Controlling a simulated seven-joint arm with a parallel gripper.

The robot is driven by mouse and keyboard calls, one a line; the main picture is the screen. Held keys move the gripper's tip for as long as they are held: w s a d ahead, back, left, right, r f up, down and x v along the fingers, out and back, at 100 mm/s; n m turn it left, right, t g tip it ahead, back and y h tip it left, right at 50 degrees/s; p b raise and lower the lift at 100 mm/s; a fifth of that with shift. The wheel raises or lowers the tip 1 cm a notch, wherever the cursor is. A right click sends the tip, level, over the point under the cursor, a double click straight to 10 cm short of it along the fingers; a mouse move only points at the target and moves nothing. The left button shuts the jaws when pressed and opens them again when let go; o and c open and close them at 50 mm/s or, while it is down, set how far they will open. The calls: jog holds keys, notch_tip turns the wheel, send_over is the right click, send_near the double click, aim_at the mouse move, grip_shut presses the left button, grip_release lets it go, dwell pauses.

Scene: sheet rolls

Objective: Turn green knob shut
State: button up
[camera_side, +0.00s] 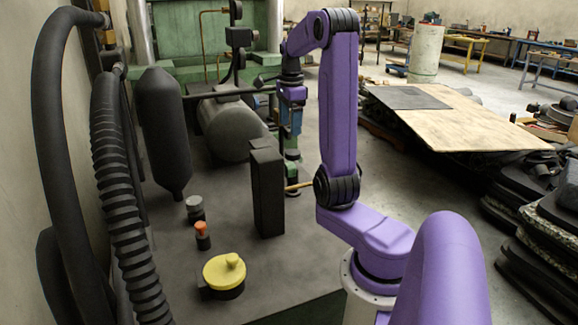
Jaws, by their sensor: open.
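No green knob can be made out clearly. A knob with a yellow top (224,270) sits on a dark round base at the front of the grey floor plate. Behind it stand a small orange-topped knob (202,230) and a grey-topped one (195,204). My gripper (288,140) hangs from my purple arm behind the upright black box, well away from these three knobs. Its fingers are small and partly hidden, and nothing is seen held in them. Green parts (292,160) show just below and behind it; whether one is a knob I cannot tell.
The black box (267,192) stands between the camera and my gripper's area. A dark cylinder (163,130) and ribbed hose (118,190) line the left wall. A grey tank (228,128) lies behind. A wooden board (460,125) is at right. The plate around the small knobs is clear.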

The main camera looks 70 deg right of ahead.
aim_at(289, 165)
jog(key=f, duration=1.5)
jog(key=shift+w+d, duration=0.2)
jog(key=shift+d, duration=0.05)
jog(key=c, duration=1)
jog(key=shift+c, duration=0.2)
jog(key=shift+w+g+y, duration=0.1)
jog(key=shift+g+y, duration=0.2)
jog(key=shift+w+d+g+y, duration=0.2)
jog(key=shift+g+y, duration=0.8)
jog(key=shift+w+d+f+g+y, duration=0.1)
jog(key=shift+g+y, duration=0.55)
jog(key=shift+w+d+g+y, duration=0.1)
jog(key=shift+g+y, duration=0.55)
